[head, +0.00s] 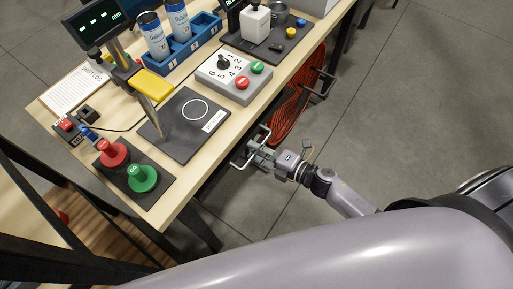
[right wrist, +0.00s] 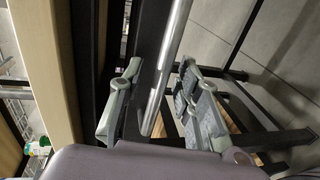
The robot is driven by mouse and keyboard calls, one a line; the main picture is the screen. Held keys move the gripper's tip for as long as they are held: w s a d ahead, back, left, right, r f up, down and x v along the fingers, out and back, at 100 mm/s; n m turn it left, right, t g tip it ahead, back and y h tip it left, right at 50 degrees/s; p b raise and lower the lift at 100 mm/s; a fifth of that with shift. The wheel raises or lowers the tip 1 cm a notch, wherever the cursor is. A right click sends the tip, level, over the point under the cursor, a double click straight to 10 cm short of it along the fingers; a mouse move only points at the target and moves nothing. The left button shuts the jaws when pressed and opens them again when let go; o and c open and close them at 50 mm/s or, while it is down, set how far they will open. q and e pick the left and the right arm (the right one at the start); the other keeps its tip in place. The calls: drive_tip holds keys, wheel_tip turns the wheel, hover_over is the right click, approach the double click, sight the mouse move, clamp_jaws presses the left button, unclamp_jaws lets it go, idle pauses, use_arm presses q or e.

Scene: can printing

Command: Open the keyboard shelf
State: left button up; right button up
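The keyboard shelf appears as a dark front under the wooden table edge, mostly hidden by the tabletop. Its metal bar handle (head: 237,161) sticks out from the table's right side in the head view. My right gripper (head: 256,156) is at this handle. In the right wrist view, the silver handle bar (right wrist: 168,60) runs between the two spread fingers of the right gripper (right wrist: 160,68). Gaps show on both sides of the bar, so the gripper is open around it. My left gripper is not in view.
The wooden table (head: 185,192) carries a red button (head: 112,152), a green button (head: 142,177), a dial box (head: 233,77) and a blue can rack (head: 190,50). Grey floor on the right is open.

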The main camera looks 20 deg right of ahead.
drive_tip(key=shift+w+a, duration=0.1)
drive_tip(key=shift+w, duration=0.05)
clamp_jaws()
idle(0.4)
idle(0.5)
